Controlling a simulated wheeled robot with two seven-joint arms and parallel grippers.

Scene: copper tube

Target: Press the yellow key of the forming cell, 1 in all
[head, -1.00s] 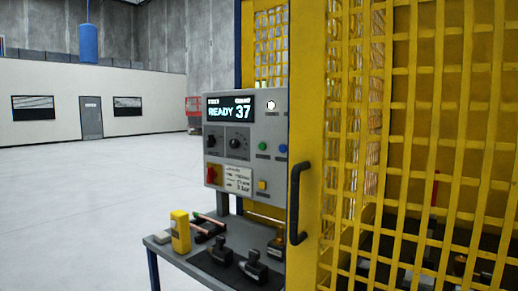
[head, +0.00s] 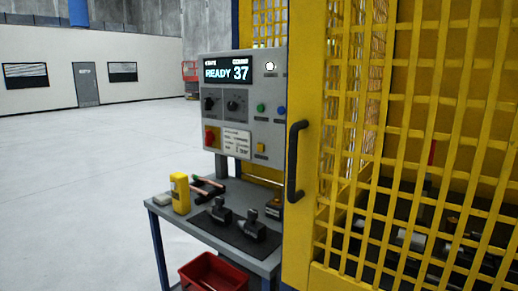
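The forming cell (head: 403,150) fills the right side of the head view behind a yellow mesh guard. The yellow key (head: 261,148) is a small square low on the panel's right side. A green button (head: 261,108) and a blue button (head: 281,111) sit above it. Neither of my grippers is in view.
A black door handle (head: 295,160) juts beside the panel. Open floor (head: 70,180) lies left.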

